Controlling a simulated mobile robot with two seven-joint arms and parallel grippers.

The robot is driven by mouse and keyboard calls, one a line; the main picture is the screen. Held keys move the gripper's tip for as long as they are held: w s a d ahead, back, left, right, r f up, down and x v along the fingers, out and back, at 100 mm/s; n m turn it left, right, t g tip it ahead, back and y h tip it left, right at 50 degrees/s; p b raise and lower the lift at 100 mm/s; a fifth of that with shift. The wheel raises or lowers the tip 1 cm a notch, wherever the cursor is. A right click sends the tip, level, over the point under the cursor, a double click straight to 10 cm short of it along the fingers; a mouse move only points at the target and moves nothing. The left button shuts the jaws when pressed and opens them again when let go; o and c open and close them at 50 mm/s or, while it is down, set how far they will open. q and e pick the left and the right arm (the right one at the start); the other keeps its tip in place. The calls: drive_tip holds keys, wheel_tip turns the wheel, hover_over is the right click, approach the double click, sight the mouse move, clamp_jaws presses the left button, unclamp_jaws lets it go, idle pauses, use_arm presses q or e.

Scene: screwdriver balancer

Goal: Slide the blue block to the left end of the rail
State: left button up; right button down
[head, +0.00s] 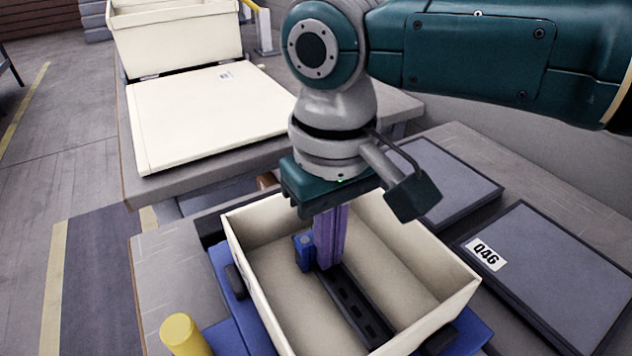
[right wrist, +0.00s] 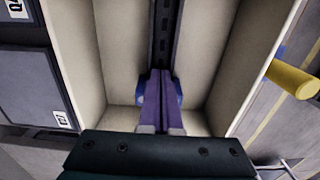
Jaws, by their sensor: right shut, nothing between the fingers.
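The blue block (head: 303,252) is inside the cream bin, at the far, upper-left end of the visible dark slotted rail (head: 357,307). My right gripper (head: 328,262) points down into the bin with its purple fingers closed together, nothing between them. The fingers are just right of the block in the head view; whether they touch it I cannot tell. In the right wrist view the block (right wrist: 177,92) shows partly behind the fingers (right wrist: 158,88), and the rail (right wrist: 162,40) runs away from them. The rail's far end is hidden by the fingers and block. My left gripper is not in view.
The bin sits on a blue base (head: 230,300) with a yellow post (head: 184,335) at front left. Dark panels (head: 545,270) lie right. A white lid (head: 205,115) and another bin (head: 175,35) are behind.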

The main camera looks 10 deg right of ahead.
drive_tip(key=shift+w+a, duration=0.1)
drive_tip(key=shift+w, duration=0.2)
idle(0.4)
drive_tip(key=shift+w+a, duration=0.1)
drive_tip(key=shift+w, duration=0.2)
idle(0.6)
drive_tip(key=shift+w, duration=0.15)
idle(0.8)
drive_tip(key=shift+s+p, duration=0.35)
drive_tip(key=shift+p, duration=0.2)
idle(0.6)
drive_tip(key=shift+r, duration=0.1)
drive_tip(key=shift+r+p, duration=0.95)
drive_tip(key=shift+p, duration=0.25)
